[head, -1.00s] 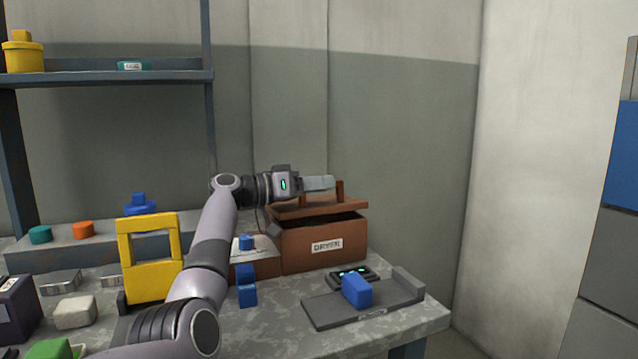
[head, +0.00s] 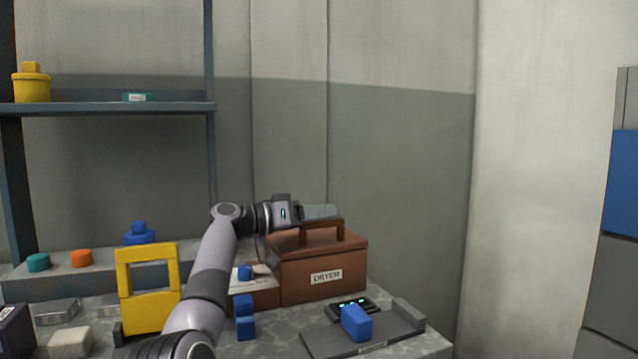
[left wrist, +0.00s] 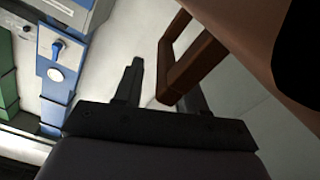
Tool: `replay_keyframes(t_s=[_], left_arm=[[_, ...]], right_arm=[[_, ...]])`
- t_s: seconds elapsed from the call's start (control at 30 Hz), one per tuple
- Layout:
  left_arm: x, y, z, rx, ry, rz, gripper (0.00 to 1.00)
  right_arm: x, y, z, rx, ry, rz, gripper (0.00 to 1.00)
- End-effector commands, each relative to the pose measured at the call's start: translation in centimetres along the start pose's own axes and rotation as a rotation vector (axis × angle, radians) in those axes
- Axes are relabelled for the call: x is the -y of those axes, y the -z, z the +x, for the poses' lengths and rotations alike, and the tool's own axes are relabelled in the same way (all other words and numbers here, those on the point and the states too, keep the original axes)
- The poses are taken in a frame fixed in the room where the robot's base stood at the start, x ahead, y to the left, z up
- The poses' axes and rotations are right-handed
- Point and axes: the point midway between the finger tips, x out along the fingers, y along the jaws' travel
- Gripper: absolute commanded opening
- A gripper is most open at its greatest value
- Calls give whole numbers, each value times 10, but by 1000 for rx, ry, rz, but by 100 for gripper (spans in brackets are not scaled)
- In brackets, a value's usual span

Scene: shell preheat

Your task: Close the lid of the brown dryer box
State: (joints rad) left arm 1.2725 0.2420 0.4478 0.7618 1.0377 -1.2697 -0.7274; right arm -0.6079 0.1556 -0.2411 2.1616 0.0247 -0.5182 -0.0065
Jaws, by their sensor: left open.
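The brown dryer box (head: 322,277) stands at the back right of the bench, with a white DRYER label on its front. Its lid (head: 345,243) lies flat on the box, with no gap showing along the front. The lid's brown bar handle (head: 322,226) stands upright on top. My left gripper (head: 325,212) is at the top left of the handle, pointing right. In the left wrist view the open fingers (left wrist: 165,90) are spread, with the handle (left wrist: 190,70) near the right finger; I cannot tell if they touch. My right gripper is out of view.
A grey scale-like tray (head: 385,335) with a blue block (head: 356,322) lies in front of the box. A yellow frame (head: 148,312) and a small blue block (head: 244,318) stand to the left. A shelf (head: 110,107) is at upper left.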

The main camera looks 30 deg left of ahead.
Motion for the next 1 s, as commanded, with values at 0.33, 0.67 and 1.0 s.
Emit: replay_keyframes(t_s=[0.33,0.67,1.0], left_arm=[[-30,71,0,-2,-1,3,40],[-62,147,0,-3,-2,1,40],[-76,180,0,-1,0,-1,40]], right_arm=[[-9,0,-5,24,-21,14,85],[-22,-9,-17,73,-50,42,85],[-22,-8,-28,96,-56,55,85]])
